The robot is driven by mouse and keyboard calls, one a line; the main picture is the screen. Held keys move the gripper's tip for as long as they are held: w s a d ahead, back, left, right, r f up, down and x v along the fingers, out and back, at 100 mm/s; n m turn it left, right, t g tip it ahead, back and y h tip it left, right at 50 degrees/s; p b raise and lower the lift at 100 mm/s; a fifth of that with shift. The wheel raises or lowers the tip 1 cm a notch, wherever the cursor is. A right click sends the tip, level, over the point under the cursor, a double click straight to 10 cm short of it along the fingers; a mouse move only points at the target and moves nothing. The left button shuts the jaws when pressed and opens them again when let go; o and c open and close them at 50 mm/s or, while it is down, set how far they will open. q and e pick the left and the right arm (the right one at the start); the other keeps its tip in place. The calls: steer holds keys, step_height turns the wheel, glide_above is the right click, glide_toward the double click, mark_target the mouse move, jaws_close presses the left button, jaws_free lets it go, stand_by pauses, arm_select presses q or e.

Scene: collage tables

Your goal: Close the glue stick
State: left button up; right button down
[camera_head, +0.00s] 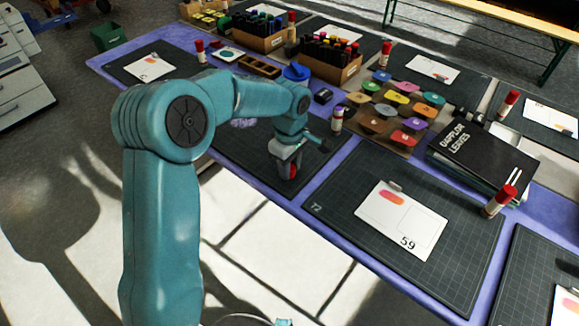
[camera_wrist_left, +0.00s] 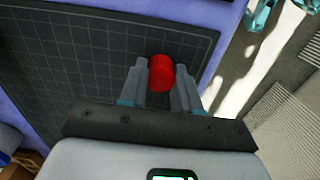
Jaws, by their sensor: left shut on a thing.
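My left gripper (camera_head: 289,170) is low over the dark cutting mat (camera_head: 240,147) at the near edge of the table. It is shut on a red rounded piece (camera_head: 293,172) that looks like a glue stick cap. In the left wrist view, the red piece (camera_wrist_left: 161,73) sits between the two grey fingers of the left gripper (camera_wrist_left: 160,88), with the mat behind it. A short upright stick with a pale top (camera_head: 337,121), perhaps the open glue stick, stands at the mat's right edge, apart from the gripper. My right gripper is not in view.
Other red-capped glue sticks stand by a black book (camera_head: 484,155) and farther back. A brown board of coloured pieces (camera_head: 390,118), a box of dark markers (camera_head: 330,58) and a blue bowl (camera_head: 297,72) lie beyond. A card (camera_head: 402,219) rests on the neighbouring mat.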

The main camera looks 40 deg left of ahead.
arm_select(q)
step_height(320, 180, up, 20)
steer(key=p, duration=0.3)
steer(key=shift+f, duration=0.15)
